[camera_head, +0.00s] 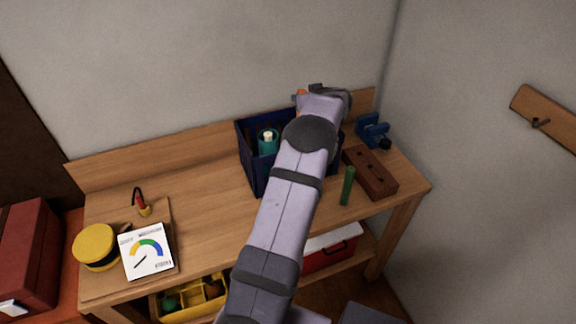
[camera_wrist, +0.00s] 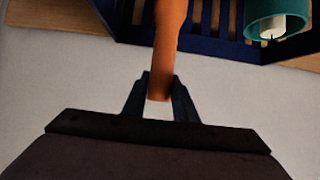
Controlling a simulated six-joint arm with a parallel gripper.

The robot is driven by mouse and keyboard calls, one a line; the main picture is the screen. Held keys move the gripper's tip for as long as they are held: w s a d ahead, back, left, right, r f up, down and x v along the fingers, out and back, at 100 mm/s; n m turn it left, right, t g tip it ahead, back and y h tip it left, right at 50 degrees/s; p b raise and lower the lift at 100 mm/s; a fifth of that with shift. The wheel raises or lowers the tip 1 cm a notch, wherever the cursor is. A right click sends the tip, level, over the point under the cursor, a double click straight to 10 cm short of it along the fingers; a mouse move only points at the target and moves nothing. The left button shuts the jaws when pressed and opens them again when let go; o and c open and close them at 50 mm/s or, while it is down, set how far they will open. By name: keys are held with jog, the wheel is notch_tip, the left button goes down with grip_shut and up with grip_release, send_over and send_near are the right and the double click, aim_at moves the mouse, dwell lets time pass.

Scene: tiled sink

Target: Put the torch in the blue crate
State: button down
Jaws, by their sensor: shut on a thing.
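The blue crate (camera_head: 247,160) stands on the wooden bench near the wall, partly hidden behind my arm. In the wrist view its slatted side (camera_wrist: 135,28) shows at the top. My gripper (camera_wrist: 160,95) is shut on an orange cylinder, which looks like the torch (camera_wrist: 166,45). The torch reaches from the fingers toward the crate in that view. In the head view only a small orange part (camera_head: 301,94) shows beside my gripper (camera_head: 318,92), above the back of the crate. The torch's far end is out of the wrist view.
A teal cup-like thing with a white piece (camera_head: 268,143) is in the crate's left part. A green cylinder (camera_head: 347,186), a brown block (camera_head: 370,174) and a blue vise (camera_head: 372,131) are on the right. A gauge (camera_head: 147,252) and a yellow round thing (camera_head: 95,245) lie left.

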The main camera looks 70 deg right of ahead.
jog(key=shift+s+f, duration=0.4)
jog(key=shift+f, duration=0.3)
jog(key=shift+f+p, duration=1.1)
jog(key=shift+f, duration=3.95)
jog(key=shift+f, duration=0.15)
jog(key=c, duration=1.4)
grip_release()
jog(key=shift+a, duration=0.1)
jog(key=shift+c, duration=0.2)
jog(key=shift+r, duration=0.25)
jog(key=b+v, duration=0.3)
jog(key=v, duration=0.9)
